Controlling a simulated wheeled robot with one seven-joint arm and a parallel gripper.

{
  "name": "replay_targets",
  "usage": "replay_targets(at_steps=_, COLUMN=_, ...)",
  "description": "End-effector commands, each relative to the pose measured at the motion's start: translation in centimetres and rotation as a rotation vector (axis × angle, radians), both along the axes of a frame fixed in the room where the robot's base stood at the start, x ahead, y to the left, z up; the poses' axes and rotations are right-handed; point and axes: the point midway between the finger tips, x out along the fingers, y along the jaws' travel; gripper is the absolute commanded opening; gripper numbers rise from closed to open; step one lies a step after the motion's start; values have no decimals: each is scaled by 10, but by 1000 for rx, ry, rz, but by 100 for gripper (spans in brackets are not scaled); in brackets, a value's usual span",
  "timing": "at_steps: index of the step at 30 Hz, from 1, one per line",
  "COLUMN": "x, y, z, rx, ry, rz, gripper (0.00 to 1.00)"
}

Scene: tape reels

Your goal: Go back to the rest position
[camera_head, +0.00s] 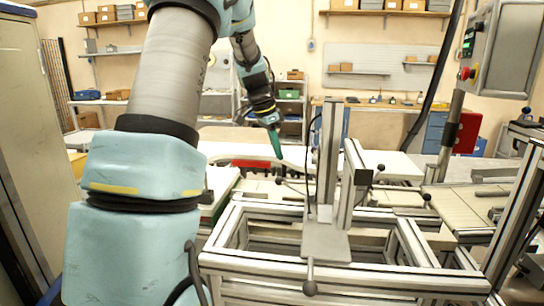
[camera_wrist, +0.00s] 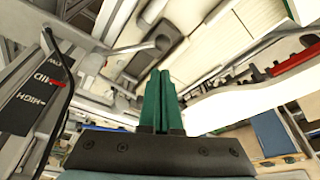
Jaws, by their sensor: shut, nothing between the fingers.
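My gripper (camera_head: 275,143) has green fingers and hangs in the air in the middle of the head view, pointing down, left of the upright metal posts. In the wrist view the two green fingers of my gripper (camera_wrist: 159,88) lie against each other, shut and empty. The fingertips appear above and behind the metal frame (camera_head: 235,283), though the exact gap cannot be told. My arm fills the left and centre of the head view and hides part of the workspace.
An upright metal post (camera_head: 328,150) with lever handles stands right of my gripper. A grey control box (camera_head: 490,55) with a red button is at the upper right. A red part (camera_wrist: 295,60) lies by a pale curved surface (camera_wrist: 245,102). Shelves (camera_head: 385,72) line the back wall.

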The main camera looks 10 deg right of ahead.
Motion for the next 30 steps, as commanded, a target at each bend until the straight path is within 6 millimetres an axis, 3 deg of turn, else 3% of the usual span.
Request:
replay_targets(at_steps=4, x=-4, y=-1, z=9, rx=3, ry=6, rz=17, gripper=0)
replay_targets(at_steps=8, x=-27, y=24, z=-1, rx=28, ry=38, rz=160, gripper=0)
replay_targets(at_steps=11, x=-63, y=58, z=-15, rx=60, ry=76, rz=363, gripper=0)
replay_targets(at_steps=15, x=-126, y=105, z=-38, rx=98, ry=116, rz=677, gripper=0)
replay_targets(at_steps=21, x=-205, y=146, z=-64, rx=113, ry=136, rz=1012, gripper=0)
replay_targets(at_steps=25, x=-232, y=158, z=-73, rx=112, ry=142, rz=1120, gripper=0)
replay_targets(at_steps=30, x=-240, y=161, z=-75, rx=110, ry=145, rz=1157, gripper=0)
